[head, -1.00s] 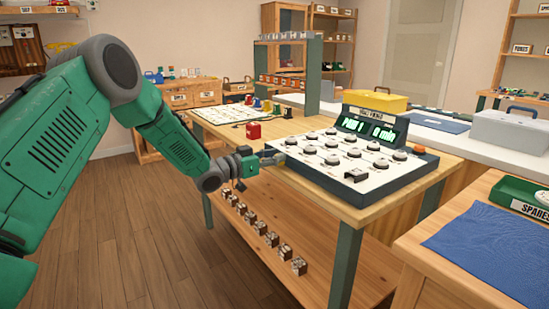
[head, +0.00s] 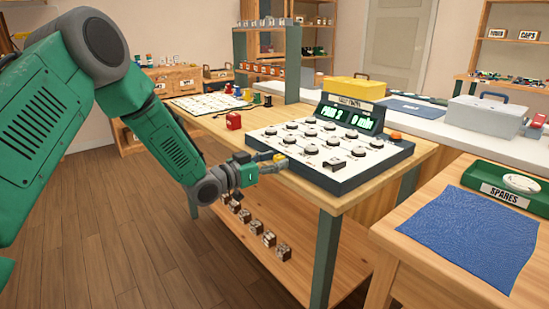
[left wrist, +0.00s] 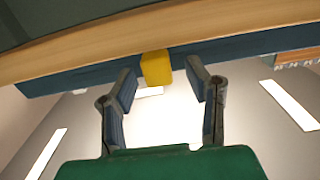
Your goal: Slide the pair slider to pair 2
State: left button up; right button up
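The cable-tester console (head: 330,179) sits on the wooden table, with rows of round grey knobs on its white top. Its green display (head: 345,115) appears to read "PAIR 2" and "0 min". The yellow slider knob (head: 279,157) sticks out at the console's front left side, by my left gripper (head: 274,167). In the left wrist view the slider knob (left wrist: 156,68) shows against the dark blue console side. The left gripper (left wrist: 162,82) is open there, its fingers on either side of the knob, with a visible gap to each. My right gripper is out of view.
The wooden table edge (head: 330,206) runs close under my left gripper. A blue cloth (head: 470,238) lies on the right bench.

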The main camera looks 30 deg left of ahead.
pick_arm(q)
jog(key=shift+r, duration=0.2)
jog(key=shift+s+a, duration=0.1)
jog(key=shift+s, duration=0.05)
jog(key=v, duration=1.1)
jog(key=shift+s+a+f, duration=0.15)
jog(key=shift+s+a, duration=0.05)
jog(key=shift+f, duration=0.1)
